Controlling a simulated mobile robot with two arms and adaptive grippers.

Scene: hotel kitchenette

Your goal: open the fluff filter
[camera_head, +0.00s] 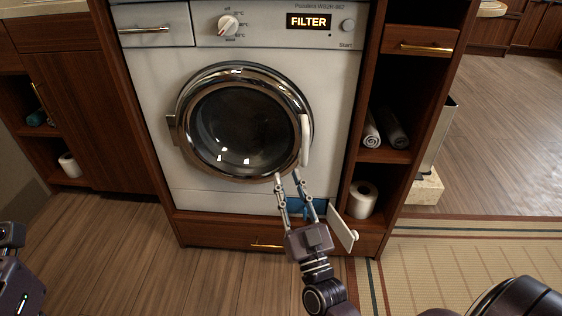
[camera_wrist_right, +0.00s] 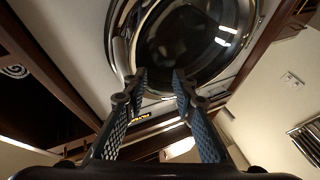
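The white washing machine (camera_head: 155,92) stands ahead, its display (camera_head: 308,21) reading FILTER. At its lower right, a small white flap (camera_head: 342,228) stands swung open. Beside it a blue part (camera_head: 297,206), apparently the fluff filter area, shows partly behind my right gripper's fingers. My right gripper (camera_head: 288,177) is open and empty, its fingers pointing up toward the lower rim of the round door (camera_head: 236,122). In the right wrist view, the right gripper (camera_wrist_right: 159,77) has its fingers apart, with the round door (camera_wrist_right: 190,42) beyond. My left gripper is only partly visible at the left edge; its fingers are unclear.
The round door is closed, with a white handle (camera_head: 304,140) at its right. A wooden drawer (camera_head: 225,237) lies below the machine. Shelves at right hold rolled towels (camera_head: 385,129) and a paper roll (camera_head: 363,199). Wooden floor (camera_head: 105,245) is free at left; a rug (camera_head: 470,265) lies right.

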